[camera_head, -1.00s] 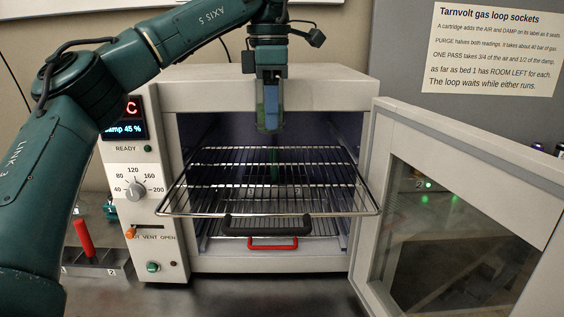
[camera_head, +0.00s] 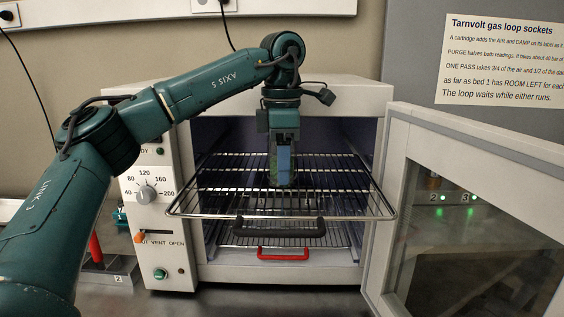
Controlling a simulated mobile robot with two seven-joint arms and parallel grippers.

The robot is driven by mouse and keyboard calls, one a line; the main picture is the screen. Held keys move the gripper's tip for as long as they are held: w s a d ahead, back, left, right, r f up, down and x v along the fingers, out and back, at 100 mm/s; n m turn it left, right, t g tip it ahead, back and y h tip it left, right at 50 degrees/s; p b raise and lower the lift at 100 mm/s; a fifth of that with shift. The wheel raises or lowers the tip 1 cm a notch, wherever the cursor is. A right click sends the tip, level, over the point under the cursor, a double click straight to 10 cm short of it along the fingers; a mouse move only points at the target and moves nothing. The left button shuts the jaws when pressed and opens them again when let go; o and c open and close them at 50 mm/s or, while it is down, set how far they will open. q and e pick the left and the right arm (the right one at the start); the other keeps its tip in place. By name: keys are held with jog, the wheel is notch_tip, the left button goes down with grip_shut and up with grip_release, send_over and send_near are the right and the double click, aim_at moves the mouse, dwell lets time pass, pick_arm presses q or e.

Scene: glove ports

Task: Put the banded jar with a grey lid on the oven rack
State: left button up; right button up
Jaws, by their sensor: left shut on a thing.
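The oven's upper rack (camera_head: 348,214) is a wire shelf pulled partly out, with a black handle at its front. My left gripper (camera_head: 284,182) points straight down over the middle of this rack, near its wires. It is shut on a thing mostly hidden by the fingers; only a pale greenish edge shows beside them. I cannot make out bands or a grey lid, and cannot tell whether it touches the rack. My right gripper is not in view.
The oven door (camera_head: 380,262) stands open at the right. A lower rack with a red handle (camera_head: 283,254) sits below. The control panel (camera_head: 148,217) is left of the opening. A red-handled thing (camera_head: 96,248) stands at the lower left. The upper rack looks otherwise empty.

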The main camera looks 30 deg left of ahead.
pick_arm(q)
jog(key=o, duration=1.1)
jog(key=shift+f, duration=0.1)
jog(key=shift+c, duration=0.2)
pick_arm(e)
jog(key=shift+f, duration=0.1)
pick_arm(q)
notch_tip(320, 180, up, 12)
jog(key=p, duration=0.4)
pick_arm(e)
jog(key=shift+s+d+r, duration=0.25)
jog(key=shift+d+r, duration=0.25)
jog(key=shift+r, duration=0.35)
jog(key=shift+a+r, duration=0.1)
